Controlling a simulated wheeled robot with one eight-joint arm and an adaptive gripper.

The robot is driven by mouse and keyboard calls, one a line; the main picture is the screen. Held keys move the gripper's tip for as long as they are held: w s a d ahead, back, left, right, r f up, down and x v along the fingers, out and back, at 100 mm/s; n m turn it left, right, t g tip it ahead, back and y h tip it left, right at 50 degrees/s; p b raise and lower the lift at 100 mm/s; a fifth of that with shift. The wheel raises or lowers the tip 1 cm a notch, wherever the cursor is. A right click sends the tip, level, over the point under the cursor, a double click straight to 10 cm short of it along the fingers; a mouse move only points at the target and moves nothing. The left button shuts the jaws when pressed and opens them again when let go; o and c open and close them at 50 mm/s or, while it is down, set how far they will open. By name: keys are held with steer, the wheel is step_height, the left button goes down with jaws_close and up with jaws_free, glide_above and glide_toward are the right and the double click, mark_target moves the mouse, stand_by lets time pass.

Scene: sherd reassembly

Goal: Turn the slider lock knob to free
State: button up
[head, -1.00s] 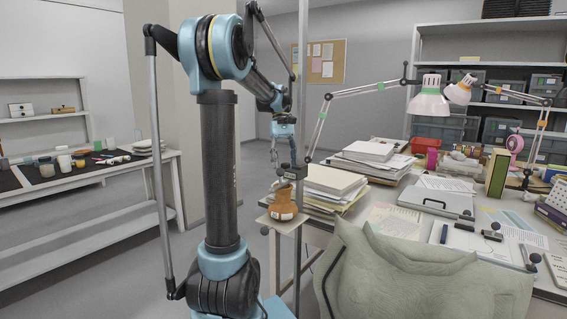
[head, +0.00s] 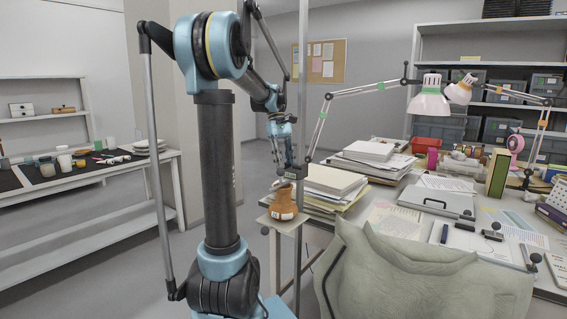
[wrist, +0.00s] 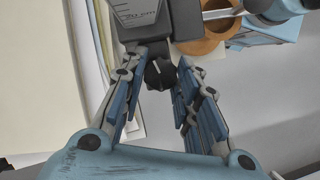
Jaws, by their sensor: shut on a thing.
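The slider lock knob (wrist: 160,74) is a small dark knob with a pale mark, on the dark slider block (wrist: 185,48) in the wrist view. My gripper (wrist: 160,80) has its two blue-grey fingers at either side of the knob and is shut on it. In the head view my gripper (head: 286,165) hangs at the slider block on the upright metal post (head: 302,90). The knob is too small to make out there. I cannot tell from the mark which lock setting the knob is at.
A brown pot (head: 284,205) stands on a small stand (head: 283,224) just below the slider. Stacked papers (head: 335,180) lie close on the right, on a crowded desk with lamps. A round wooden-coloured rim (wrist: 207,38) shows beside the block in the wrist view.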

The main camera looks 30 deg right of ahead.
steer(key=o, duration=1.1)
steer(key=shift+c, duration=0.2)
steer(key=v, duration=1.2)
